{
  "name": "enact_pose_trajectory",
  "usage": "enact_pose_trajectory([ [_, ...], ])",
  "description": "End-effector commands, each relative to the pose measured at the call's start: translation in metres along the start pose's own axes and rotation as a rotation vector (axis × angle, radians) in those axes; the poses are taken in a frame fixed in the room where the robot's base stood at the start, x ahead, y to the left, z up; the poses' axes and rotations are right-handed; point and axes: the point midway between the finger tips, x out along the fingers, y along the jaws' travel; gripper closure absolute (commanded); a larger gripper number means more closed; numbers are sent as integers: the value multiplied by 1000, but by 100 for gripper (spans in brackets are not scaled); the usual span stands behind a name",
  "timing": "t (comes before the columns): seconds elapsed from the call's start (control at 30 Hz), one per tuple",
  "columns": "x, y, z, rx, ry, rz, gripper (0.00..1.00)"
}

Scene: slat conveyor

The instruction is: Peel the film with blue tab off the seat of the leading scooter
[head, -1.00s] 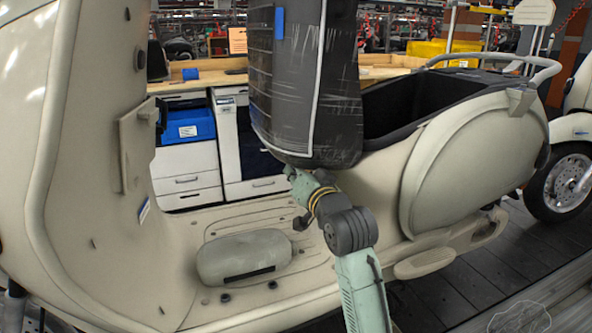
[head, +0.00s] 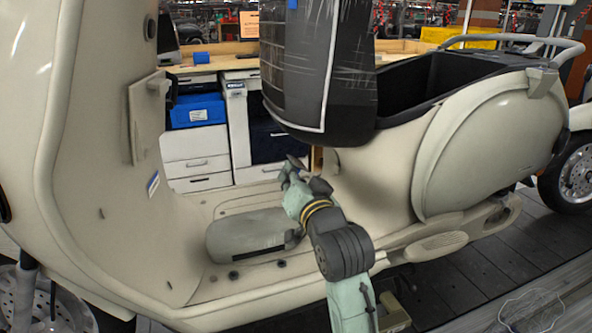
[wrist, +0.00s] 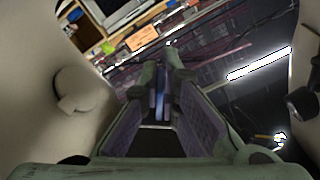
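The leading scooter (head: 375,190) is cream and fills most of the head view. Its dark seat (head: 350,100) stands tipped up over the open black compartment. Clear wrinkled film (head: 345,50) shows glossy streaks on the seat. The blue tab (head: 292,4) is at the top edge of the head view, on the seat's left part. My gripper (head: 292,170) is below the seat's lower end, over the footboard, and looks apart from the seat. In the wrist view, the two fingers of my gripper (wrist: 162,78) are apart with nothing clearly held between them. The seat cannot be made out there.
A grey rounded hump (head: 240,238) is on the footboard beside my gripper. The front shield (head: 100,150) rises at left. Behind are a workbench (head: 215,68) with drawers and a blue bin (head: 195,110). Another scooter's wheel (head: 575,175) is at right, beyond dark slats (head: 480,250).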

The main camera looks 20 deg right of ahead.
Motion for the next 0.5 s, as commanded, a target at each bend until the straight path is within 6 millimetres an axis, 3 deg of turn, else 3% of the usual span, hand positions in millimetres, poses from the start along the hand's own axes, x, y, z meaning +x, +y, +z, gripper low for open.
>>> enact_pose_trajectory([
  [0.33, -1, -1, 2, 0, -2, -1, 100],
  [0.5, -9, -6, 13, 0, -2, -4, 100],
])
